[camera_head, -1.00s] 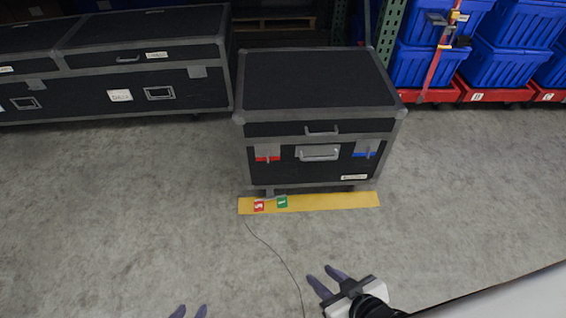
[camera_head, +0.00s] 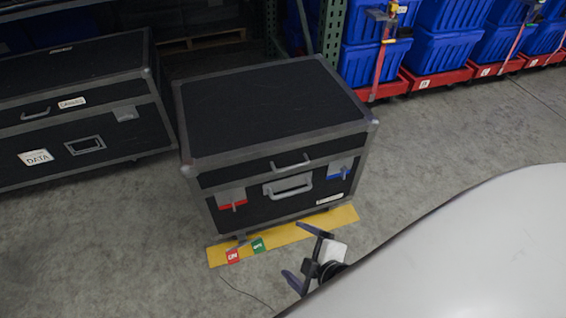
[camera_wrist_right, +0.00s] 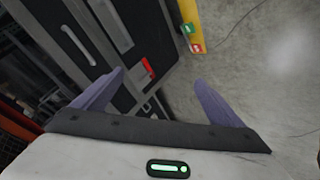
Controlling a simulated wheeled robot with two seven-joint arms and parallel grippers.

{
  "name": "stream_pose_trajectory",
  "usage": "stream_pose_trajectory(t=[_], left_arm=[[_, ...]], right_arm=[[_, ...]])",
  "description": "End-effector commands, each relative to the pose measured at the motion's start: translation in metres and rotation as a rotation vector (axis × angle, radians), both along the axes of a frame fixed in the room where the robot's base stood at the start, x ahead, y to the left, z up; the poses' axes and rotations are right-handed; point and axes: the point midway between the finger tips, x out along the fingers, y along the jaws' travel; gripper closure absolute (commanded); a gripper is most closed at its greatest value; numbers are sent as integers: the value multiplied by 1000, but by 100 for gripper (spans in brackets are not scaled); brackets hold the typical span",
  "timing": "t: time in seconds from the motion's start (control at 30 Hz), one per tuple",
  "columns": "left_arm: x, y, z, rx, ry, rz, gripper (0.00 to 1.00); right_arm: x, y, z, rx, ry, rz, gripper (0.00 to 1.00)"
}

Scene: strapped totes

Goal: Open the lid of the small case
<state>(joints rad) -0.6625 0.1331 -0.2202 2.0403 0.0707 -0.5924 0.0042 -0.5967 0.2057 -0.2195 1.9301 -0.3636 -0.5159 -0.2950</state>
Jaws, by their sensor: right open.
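The small case (camera_head: 265,115) is a black box with grey metal edging, in the middle of the head view. Its lid is shut. The front has a lid handle (camera_head: 290,163), a body handle (camera_head: 288,187), a latch with a red tab (camera_head: 232,199) and a latch with a blue tab (camera_head: 341,170). My right gripper (camera_head: 300,256) is open and empty, in front of the case near the yellow strip. In the right wrist view its two fingers are spread, with the red tab (camera_wrist_right: 149,68) beyond them. My left gripper is out of view.
A yellow floor strip (camera_head: 300,231) with red and green tags lies along the case's front. A long black case (camera_head: 85,105) stands at the left. Blue totes (camera_head: 440,60) on red dollies stand at the back right. The grey floor at right is clear.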

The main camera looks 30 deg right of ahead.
Motion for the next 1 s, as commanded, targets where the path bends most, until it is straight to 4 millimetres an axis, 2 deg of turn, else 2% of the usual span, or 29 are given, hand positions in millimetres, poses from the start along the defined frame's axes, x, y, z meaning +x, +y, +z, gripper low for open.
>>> stream_pose_trajectory(t=[0.03, 0.13, 0.2, 0.3, 0.4, 0.5, 0.6, 0.77, 1.0], left_arm=[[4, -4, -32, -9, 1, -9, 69], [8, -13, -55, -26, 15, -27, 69], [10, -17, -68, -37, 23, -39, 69], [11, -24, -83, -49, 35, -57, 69], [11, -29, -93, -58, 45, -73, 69], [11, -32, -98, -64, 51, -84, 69], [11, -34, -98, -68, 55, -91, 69], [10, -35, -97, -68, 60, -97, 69], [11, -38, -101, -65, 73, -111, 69]], right_arm=[[17, -21, -33, -222, -44, 109, 0], [51, -59, -45, -696, -115, 316, 0], [74, -79, -45, -1023, -148, 438, 0], [100, -100, -36, -1446, -168, 563, 0], [119, -110, -24, -1783, -163, 637, 0], [129, -113, -12, -2012, -146, 674, 0], [136, -114, -4, -2136, -134, 689, 0], [150, -118, 1, -2180, -127, 692, 0], [193, -128, 0, -2175, -128, 690, 0]])
